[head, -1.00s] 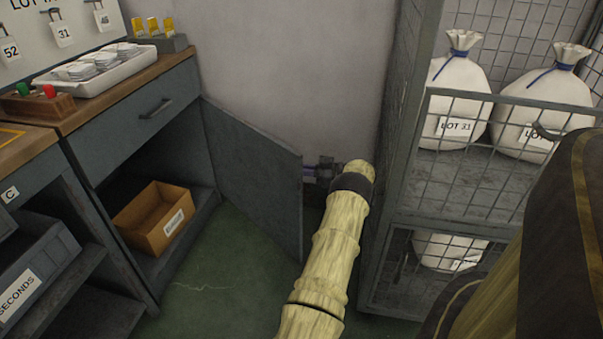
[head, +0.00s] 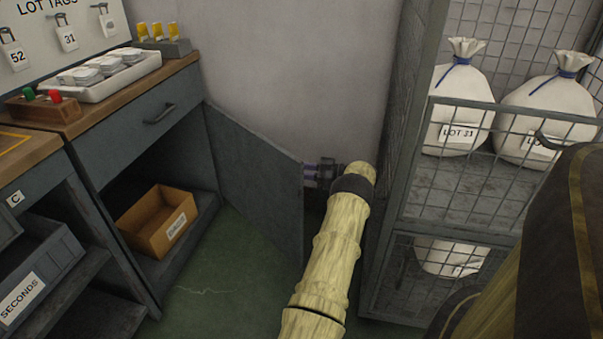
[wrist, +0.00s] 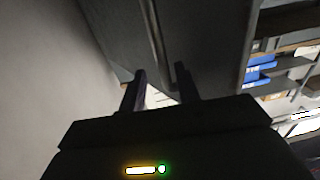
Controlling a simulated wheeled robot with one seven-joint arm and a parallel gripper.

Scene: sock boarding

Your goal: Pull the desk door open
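The grey desk door (head: 255,178) stands swung wide open from the desk, in the middle of the head view. My gripper (head: 310,173) is at the door's free edge, partly hidden behind it. In the wrist view the door panel (wrist: 208,40) fills the upper middle, with a long bar handle (wrist: 155,35) on it. My gripper's two fingers (wrist: 160,82) are apart there, and the handle's near end lies between them, closer to the right finger. I cannot tell whether either finger touches it.
The open desk compartment holds an orange-brown box (head: 160,220). A drawer (head: 140,130) is shut above it. A wire-mesh cage (head: 400,190) with white sacks (head: 460,100) stands close to the right of my arm. Green floor (head: 225,275) is clear before the desk.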

